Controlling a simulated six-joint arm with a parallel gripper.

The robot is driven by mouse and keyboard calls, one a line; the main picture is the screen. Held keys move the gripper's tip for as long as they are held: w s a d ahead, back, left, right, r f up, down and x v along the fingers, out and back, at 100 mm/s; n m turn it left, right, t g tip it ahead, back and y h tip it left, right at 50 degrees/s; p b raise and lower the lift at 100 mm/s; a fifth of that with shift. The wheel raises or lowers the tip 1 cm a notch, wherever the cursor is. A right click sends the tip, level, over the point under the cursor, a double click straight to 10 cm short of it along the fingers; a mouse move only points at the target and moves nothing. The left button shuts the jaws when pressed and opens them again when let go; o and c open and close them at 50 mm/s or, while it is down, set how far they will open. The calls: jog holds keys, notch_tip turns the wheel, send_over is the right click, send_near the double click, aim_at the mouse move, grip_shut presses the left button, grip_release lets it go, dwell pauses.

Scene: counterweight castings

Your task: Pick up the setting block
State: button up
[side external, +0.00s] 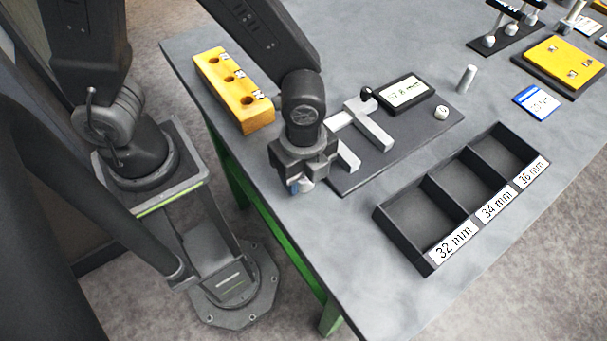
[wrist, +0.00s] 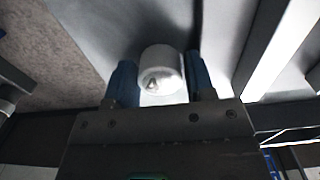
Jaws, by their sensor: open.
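My gripper (side external: 300,186) is low over the table's near left edge, beside the gauge plate. In the wrist view my gripper (wrist: 160,80) is open, with one blue finger on each side of a short white cylinder (wrist: 161,72). The cylinder has a small dark mark on its end. It may be the setting block, but I cannot read the mark. I cannot tell whether either finger touches it. In the side view the gripper mostly hides it.
A yellow holed block (side external: 232,88) lies left. A grey cylinder (side external: 466,78) stands behind. A three-compartment tray (side external: 402,232) sits right.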

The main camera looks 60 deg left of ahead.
jog(key=c, duration=0.7)
jog(key=shift+c, duration=0.2)
jog(key=shift+r, duration=0.1)
